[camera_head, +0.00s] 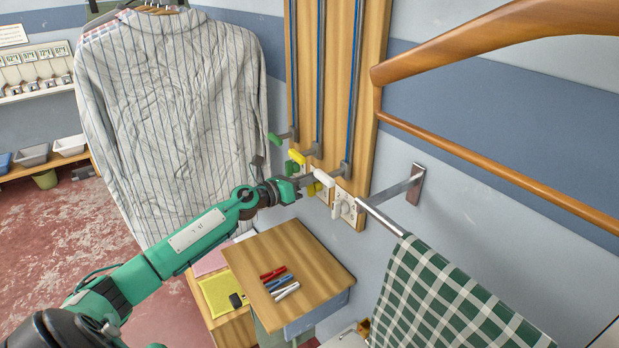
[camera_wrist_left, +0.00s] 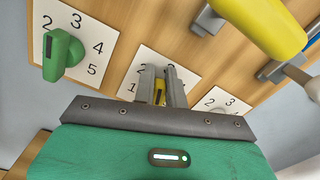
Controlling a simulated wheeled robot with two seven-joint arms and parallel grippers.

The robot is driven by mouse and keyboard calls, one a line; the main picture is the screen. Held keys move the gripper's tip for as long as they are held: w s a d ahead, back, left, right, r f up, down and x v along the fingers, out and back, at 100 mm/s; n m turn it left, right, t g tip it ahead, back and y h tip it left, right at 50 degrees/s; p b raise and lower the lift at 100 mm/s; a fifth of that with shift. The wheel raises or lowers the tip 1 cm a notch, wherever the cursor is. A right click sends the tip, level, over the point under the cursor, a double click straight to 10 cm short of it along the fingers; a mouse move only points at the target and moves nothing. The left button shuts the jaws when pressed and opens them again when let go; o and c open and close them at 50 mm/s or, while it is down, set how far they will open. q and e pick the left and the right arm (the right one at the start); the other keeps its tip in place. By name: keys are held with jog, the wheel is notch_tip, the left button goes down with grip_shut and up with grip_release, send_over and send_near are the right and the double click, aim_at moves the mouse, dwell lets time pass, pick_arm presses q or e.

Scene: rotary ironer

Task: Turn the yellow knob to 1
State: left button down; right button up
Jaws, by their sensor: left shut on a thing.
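The yellow knob (camera_wrist_left: 160,92) sits on a white number plate (camera_wrist_left: 135,72) in the left wrist view, with a green knob (camera_wrist_left: 63,55) on its plate to the left. My left gripper (camera_wrist_left: 163,86) is shut on the yellow knob, one finger on each side. On its plate a 1 shows at the left, with parts of other numbers above; the rest is hidden by the gripper. I cannot tell which number the knob points at. In the head view my left gripper (camera_head: 311,183) reaches the board's lower edge and partly covers the yellow knob. My right gripper is not in view.
Above the knobs, levers with green (camera_head: 275,139) and yellow (camera_head: 297,156) handles stick out from the wooden board (camera_head: 304,60). A white knob (camera_head: 347,210) is to the right. A metal bar (camera_head: 382,218) with a checked cloth (camera_head: 440,290), a hanging striped shirt (camera_head: 165,100) and a small table (camera_head: 315,265) are close.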

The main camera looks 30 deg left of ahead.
pick_arm(q)
jog(key=f+n+p, duration=0.1)
jog(key=n+p, duration=0.1)
jog(key=n, duration=0.4)
jog(key=a+f+n+p, duration=0.1)
jog(key=n+p, duration=0.1)
jog(key=n, duration=0.5)
jog(key=f+n+p, duration=0.2)
jog(key=n, duration=0.5)
jog(key=shift+w+a+f, duration=0.1)
jog(key=shift+w+a, duration=0.15)
jog(key=shift+w, duration=0.05)
jog(key=c, duration=1.4)
grip_release()
jog(key=shift+c, duration=0.2)
jog(key=shift+s, duration=0.1)
jog(key=b+v, duration=0.4)
jog(key=v, duration=0.9)
jog(key=shift+s, duration=0.3)
